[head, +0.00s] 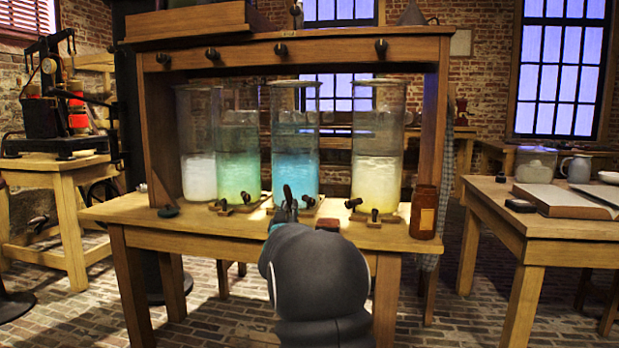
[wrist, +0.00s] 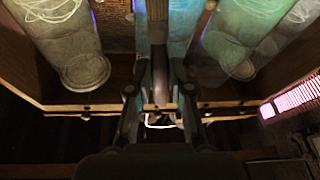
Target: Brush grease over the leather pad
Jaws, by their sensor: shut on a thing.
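My gripper (head: 288,208) is over the front middle of the wooden bench, seen from behind past my dark wrist. In the wrist view its two fingers (wrist: 160,80) are shut on a slim, dark, bar-like thing (wrist: 159,62). I cannot tell whether this is the brush. Its far end is not clear. I cannot make out the leather pad or any grease in either view. My arm hides part of the bench's front edge.
Several tall glass jars of liquid, among them a blue one (head: 292,150) and a yellow one (head: 375,160), stand under the bench's wooden frame (head: 440,120). A brown bottle (head: 424,212) is at the bench's right end. A side table (head: 540,228) stands further right.

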